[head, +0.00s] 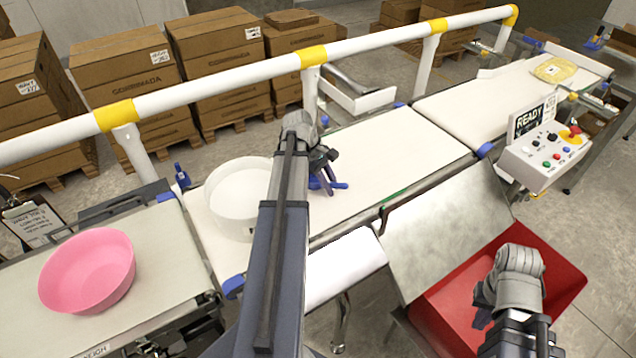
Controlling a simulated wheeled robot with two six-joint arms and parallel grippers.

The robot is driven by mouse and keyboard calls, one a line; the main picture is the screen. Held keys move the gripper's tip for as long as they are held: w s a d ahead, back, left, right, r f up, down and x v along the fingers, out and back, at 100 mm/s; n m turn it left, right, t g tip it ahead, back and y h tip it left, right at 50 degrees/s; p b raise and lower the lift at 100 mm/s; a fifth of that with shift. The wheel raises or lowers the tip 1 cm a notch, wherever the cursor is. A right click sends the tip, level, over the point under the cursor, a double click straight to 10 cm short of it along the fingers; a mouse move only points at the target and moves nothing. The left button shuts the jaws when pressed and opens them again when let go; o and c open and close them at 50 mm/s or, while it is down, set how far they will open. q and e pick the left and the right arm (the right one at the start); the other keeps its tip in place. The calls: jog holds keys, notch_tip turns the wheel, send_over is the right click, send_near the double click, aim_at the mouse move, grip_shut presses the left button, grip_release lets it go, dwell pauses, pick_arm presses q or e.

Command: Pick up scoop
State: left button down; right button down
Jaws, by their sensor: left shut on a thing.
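My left gripper (325,158) is shut on a blue scoop (327,186) over the pale belt (395,150), just right of the white round tub (227,207). Only part of the scoop shows below the fingers; the gripper and arm hide the rest. I cannot tell whether the scoop touches the belt. My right gripper (482,307) hangs over the red bin (560,262) at lower right, and its finger opening is not clear.
A pink bowl (88,270) stands on the left belt. A white rail (220,75) with yellow bands runs behind the belts. A control box (545,150) stands at right, and a yellow item (553,70) lies on the far belt. The middle belt right of the scoop is clear.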

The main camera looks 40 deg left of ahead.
pick_arm(q)
notch_tip(320, 180, up, 10)
jog(key=p, duration=1)
jog(key=shift+r, duration=0.1)
